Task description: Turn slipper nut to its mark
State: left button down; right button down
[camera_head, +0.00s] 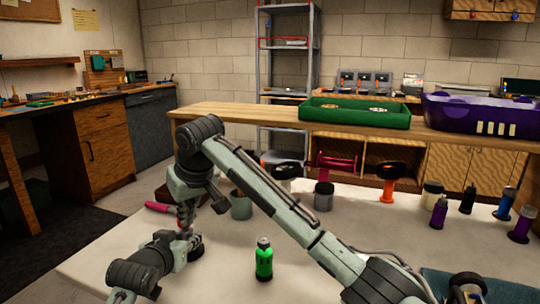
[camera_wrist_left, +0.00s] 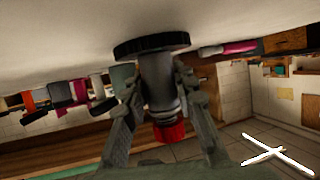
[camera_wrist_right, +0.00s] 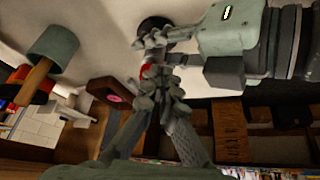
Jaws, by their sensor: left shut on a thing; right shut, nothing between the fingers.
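A slim grey post with a wide black round base (camera_wrist_left: 150,45) and a red end piece (camera_wrist_left: 170,132), perhaps the slipper nut, shows upside down in the left wrist view. My left gripper (camera_wrist_left: 155,95) is shut around the grey post, between base and red piece. In the head view it is low at the left (camera_head: 185,238), with the black base (camera_head: 196,254) below it on the table. My right gripper (camera_head: 187,212) points down just above and is shut. In the right wrist view its fingertips (camera_wrist_right: 158,84) are close by the red piece (camera_wrist_right: 146,71); contact is unclear. No mark is discernible.
A pink handle (camera_head: 158,207) lies left of the grippers, and a grey-green cup (camera_head: 241,206) stands just right. A green bottle (camera_head: 264,260) stands in front. Several bottles and stands line the table's back and right. Free white tabletop (camera_head: 340,235) lies between.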

notch_tip(320, 180, up, 4)
jog(key=shift+r, duration=0.15)
dwell(0.3)
pick_arm(q)
jog(key=c, duration=1.1)
grip_release()
jog(key=shift+c, duration=0.2)
jog(key=v, duration=1.2)
jog(key=shift+s+f, duration=0.1)
pick_arm(e)
jog(key=shift+s, duration=0.1)
